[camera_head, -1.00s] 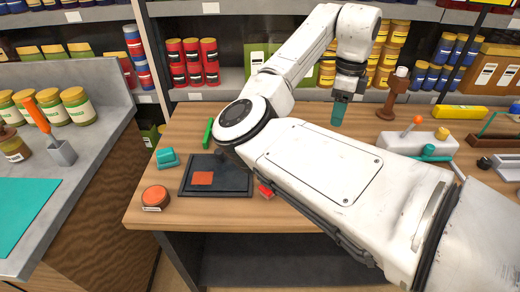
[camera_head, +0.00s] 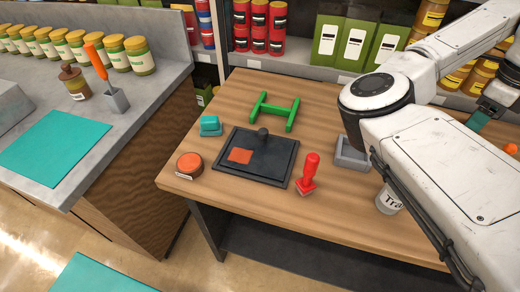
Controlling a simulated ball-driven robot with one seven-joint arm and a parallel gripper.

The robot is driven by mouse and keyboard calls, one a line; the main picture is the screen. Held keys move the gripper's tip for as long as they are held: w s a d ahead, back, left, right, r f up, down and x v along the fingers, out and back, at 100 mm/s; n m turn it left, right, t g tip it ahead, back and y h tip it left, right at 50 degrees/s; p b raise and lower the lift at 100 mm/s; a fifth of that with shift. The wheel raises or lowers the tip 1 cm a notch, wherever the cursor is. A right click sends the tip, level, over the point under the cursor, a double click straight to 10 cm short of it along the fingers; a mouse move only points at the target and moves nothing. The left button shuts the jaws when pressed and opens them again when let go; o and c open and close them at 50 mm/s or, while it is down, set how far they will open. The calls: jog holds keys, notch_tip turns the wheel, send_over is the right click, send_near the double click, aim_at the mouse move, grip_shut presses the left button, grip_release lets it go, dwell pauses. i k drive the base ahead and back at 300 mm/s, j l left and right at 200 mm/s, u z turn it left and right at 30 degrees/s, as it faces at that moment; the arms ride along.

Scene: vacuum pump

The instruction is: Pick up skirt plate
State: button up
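No part is labelled as the skirt plate, so I cannot tell which it is. A flat dark square plate (camera_head: 285,176) with an upright black knob (camera_head: 262,135) and an orange-red square (camera_head: 240,155) lies on the wooden table. A green H-shaped part (camera_head: 274,111) lies behind it. My gripper (camera_head: 480,119) is at the right edge, well away from the plate, partly hidden by my arm. A teal piece shows at its tip; I cannot tell whether it is fingers or a held thing.
A red stamp-like handle (camera_head: 309,172), an orange round tin (camera_head: 189,164) and a teal block (camera_head: 210,125) surround the plate. A grey open box (camera_head: 352,153) and a white cup (camera_head: 388,200) stand near my arm. A grey counter (camera_head: 150,90) is at left.

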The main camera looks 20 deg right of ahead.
aim_at(261, 155)
jog(key=i+l+u, duration=0.15)
jog(key=l+u, duration=0.65)
jog(key=u, duration=0.2)
jog(key=l+u, duration=0.5)
jog(key=i+j, duration=0.05)
